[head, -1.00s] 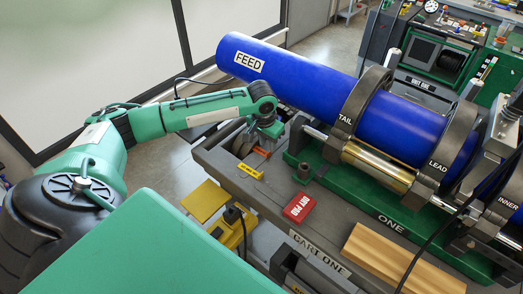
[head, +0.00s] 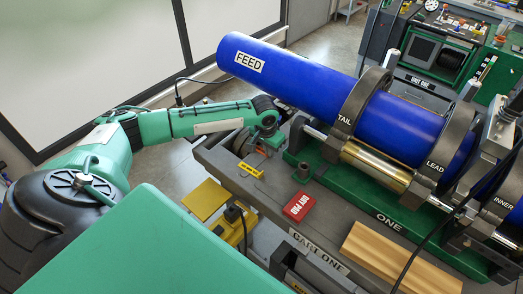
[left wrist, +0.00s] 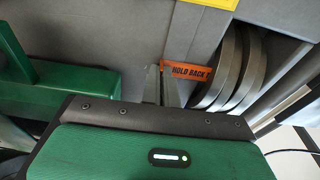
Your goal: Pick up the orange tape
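An orange strip lettered HOLD RACK (left wrist: 187,72) lies on the grey cart top in the left wrist view, beside upright grey discs (left wrist: 236,70). Its orange also shows as a small patch in the head view (head: 263,152), partly covered by my left gripper (head: 268,143). My left gripper points down over the cart's near-left corner, by the strip. In the left wrist view its narrow grey fingers (left wrist: 161,85) reach the strip's left end; their gap and any contact are unclear. My right gripper is not in view.
A blue pipe marked FEED (head: 290,75) lies in clamps just behind my left gripper. A yellow label (head: 250,170), a red box (head: 299,207) and a wooden block (head: 395,255) are on the grey cart (head: 225,165). The green base (head: 345,185) lies to the right.

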